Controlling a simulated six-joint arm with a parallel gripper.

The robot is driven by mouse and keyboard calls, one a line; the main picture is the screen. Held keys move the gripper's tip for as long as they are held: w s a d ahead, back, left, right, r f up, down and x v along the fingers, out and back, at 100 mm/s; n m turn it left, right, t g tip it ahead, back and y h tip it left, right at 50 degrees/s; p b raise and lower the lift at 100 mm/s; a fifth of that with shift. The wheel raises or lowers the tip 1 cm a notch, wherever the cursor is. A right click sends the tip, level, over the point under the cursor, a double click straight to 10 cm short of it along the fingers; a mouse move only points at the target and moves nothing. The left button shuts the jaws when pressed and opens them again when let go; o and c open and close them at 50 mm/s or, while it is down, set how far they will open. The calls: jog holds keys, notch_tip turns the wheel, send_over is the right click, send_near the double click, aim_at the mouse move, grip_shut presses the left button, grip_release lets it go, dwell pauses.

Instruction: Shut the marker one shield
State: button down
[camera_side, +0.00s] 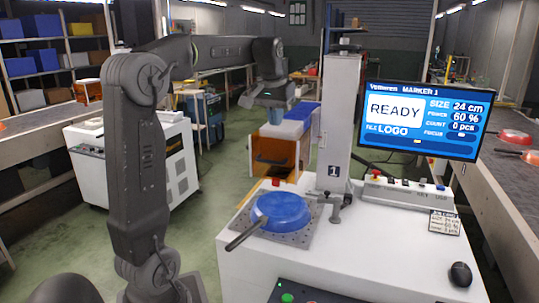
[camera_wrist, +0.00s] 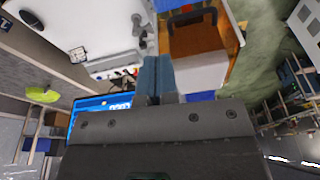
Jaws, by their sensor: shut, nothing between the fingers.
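The marker one station has a pale column (camera_side: 339,125) with a "1" sign and a screen (camera_side: 419,120) reading READY. A blue pan (camera_side: 281,209) lies uncovered on its grey plate (camera_side: 303,238), handle toward the front left. An orange see-through box with a dark handle, apparently the shield (camera_side: 277,158), stands beyond the table's back edge, away from the pan. It also shows at the top of the wrist view (camera_wrist: 197,41). My gripper (camera_side: 274,116) is shut and empty, above and behind the box in the side view; its fingers (camera_wrist: 157,73) appear beside the box in the wrist view.
Blue bins (camera_side: 290,129) appear behind the orange box. A control box with a red button (camera_side: 405,191) and a mouse (camera_side: 460,274) are on the white table. A conveyor (camera_side: 510,185) carrying red pans runs along the right. A white cabinet (camera_side: 135,165) stands at left.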

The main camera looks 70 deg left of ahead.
jog(key=n, duration=0.1)
send_over(270, 161)
jog(key=s+d, duration=0.2)
jog(key=shift+g, duration=0.3)
jog(key=f, duration=0.4)
jog(key=w+a+f, duration=0.1)
jog(key=f, duration=0.4)
jog(key=a+f, duration=0.1)
jog(key=f, duration=0.4)
jog(key=shift+w, duration=0.35)
jog(key=shift+r, duration=0.1)
notch_tip(270, 161, down, 14)
jog(key=shift+d, duration=0.1)
